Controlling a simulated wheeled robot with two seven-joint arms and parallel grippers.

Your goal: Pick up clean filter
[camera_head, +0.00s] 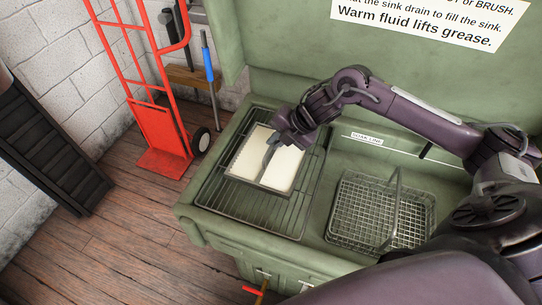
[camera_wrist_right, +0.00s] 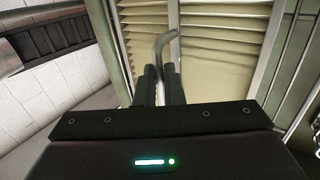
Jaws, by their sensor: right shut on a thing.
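The clean filter (camera_head: 290,168), a cream panel in a thin grey frame, is on or just above the wire rack at the left of the green sink unit. I cannot tell whether it touches the rack. In the right wrist view its pleated cream face (camera_wrist_right: 220,62) fills the middle and right. My right gripper (camera_head: 271,150) is over the filter, its fingers shut on the bent grey handle (camera_wrist_right: 164,44) that crosses the panel. The fingers also show in the right wrist view (camera_wrist_right: 161,84). My left gripper is not in view.
The wire rack (camera_head: 258,207) extends around the filter. A mesh basket (camera_head: 350,208) with a raised handle sits in the sink to the right. A green back panel (camera_head: 300,55) rises behind. A red hand truck (camera_head: 160,130) stands on the wooden floor to the left.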

